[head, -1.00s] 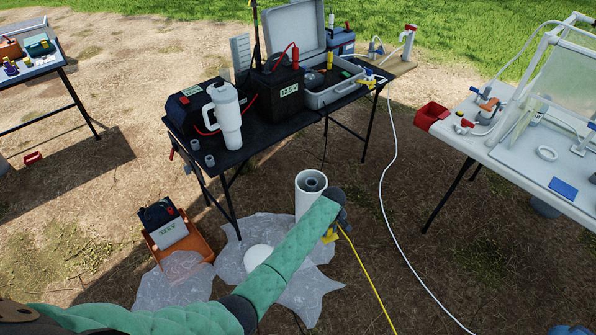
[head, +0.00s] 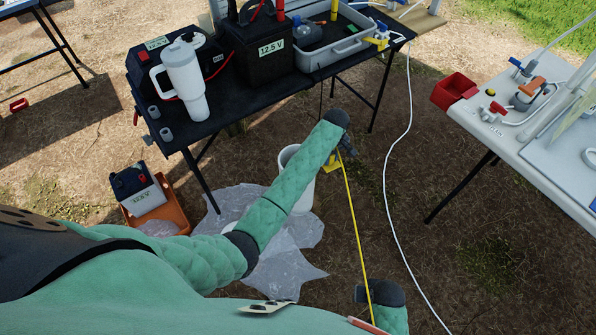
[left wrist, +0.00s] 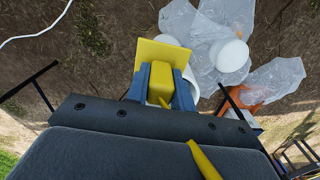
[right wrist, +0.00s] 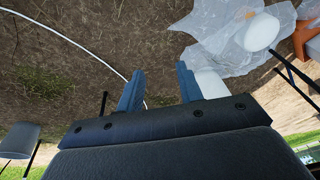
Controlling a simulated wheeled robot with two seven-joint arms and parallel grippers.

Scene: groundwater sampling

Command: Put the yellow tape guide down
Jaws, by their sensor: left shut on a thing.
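The yellow tape guide (head: 332,166) is in my left gripper (head: 346,148), beside the top of the white well pipe (head: 301,196). In the left wrist view my left gripper (left wrist: 160,84) is shut on the guide's block, with its flat yellow plate (left wrist: 158,51) beyond the fingertips. The plate overlaps the pipe's rim in that view; I cannot tell whether they touch. A yellow tape (head: 357,225) runs from the guide toward the bottom of the head view. My right gripper (right wrist: 160,70) is open and empty above the soil; its fingers are hardly visible in the head view.
Clear plastic sheeting (head: 285,272) lies around the pipe's foot, and a white round lid (left wrist: 229,55) rests on it. An orange tray (head: 178,215) is at left. A black table (head: 225,105) stands behind, a white table (head: 540,165) at right. A white hose (head: 390,190) crosses bare ground.

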